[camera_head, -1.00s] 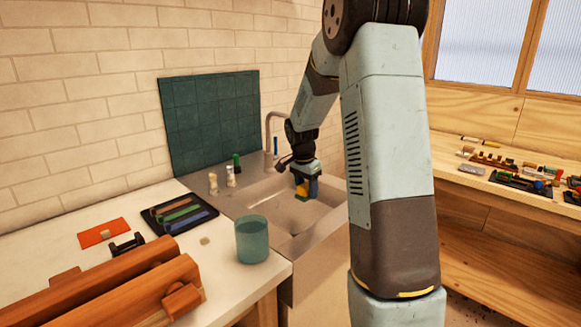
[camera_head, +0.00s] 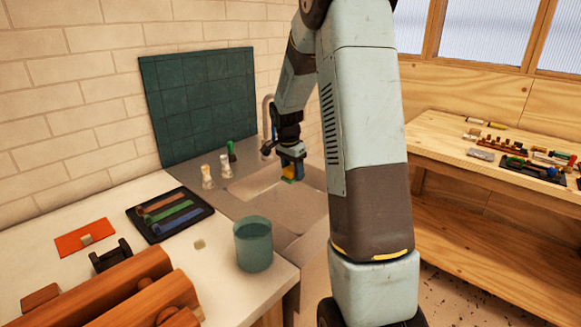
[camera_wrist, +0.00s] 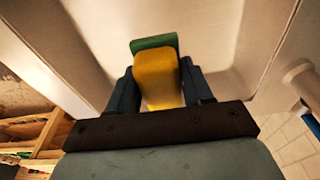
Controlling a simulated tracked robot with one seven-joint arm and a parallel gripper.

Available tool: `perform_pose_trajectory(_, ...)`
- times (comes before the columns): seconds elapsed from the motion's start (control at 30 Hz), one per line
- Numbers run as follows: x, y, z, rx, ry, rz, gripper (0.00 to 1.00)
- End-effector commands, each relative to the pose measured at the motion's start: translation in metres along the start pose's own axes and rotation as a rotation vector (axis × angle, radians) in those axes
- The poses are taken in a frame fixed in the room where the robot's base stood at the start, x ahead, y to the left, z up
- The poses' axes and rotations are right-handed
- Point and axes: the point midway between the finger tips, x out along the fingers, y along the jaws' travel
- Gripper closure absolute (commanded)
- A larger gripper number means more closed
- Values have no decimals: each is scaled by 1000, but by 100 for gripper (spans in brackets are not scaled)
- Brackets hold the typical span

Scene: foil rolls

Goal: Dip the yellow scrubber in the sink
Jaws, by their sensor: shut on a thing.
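The yellow scrubber (camera_wrist: 158,78) with a green edge is between the two dark fingers of my gripper (camera_wrist: 160,88) in the wrist view. My gripper is shut on it. In the head view my gripper (camera_head: 291,168) points down over the sink (camera_head: 250,185), and a bit of the yellow scrubber (camera_head: 288,179) shows at its tips. The pale basin wall fills the background of the wrist view. My arm hides the right part of the sink. I cannot tell whether the scrubber touches the basin.
The faucet (camera_head: 267,117) stands behind my gripper. Small bottles (camera_head: 207,176) stand on the sink's left ledge. A teal cup (camera_head: 253,244) sits near the counter's front edge, beside a black tray (camera_head: 190,225). A wooden bench (camera_head: 440,140) with tools is at right.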

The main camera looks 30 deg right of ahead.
Motion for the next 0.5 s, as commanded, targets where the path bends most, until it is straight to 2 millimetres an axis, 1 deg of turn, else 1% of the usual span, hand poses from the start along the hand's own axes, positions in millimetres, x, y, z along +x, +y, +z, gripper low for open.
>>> perform_pose_trajectory(0.5,42,1,4,3,-1,2,74)
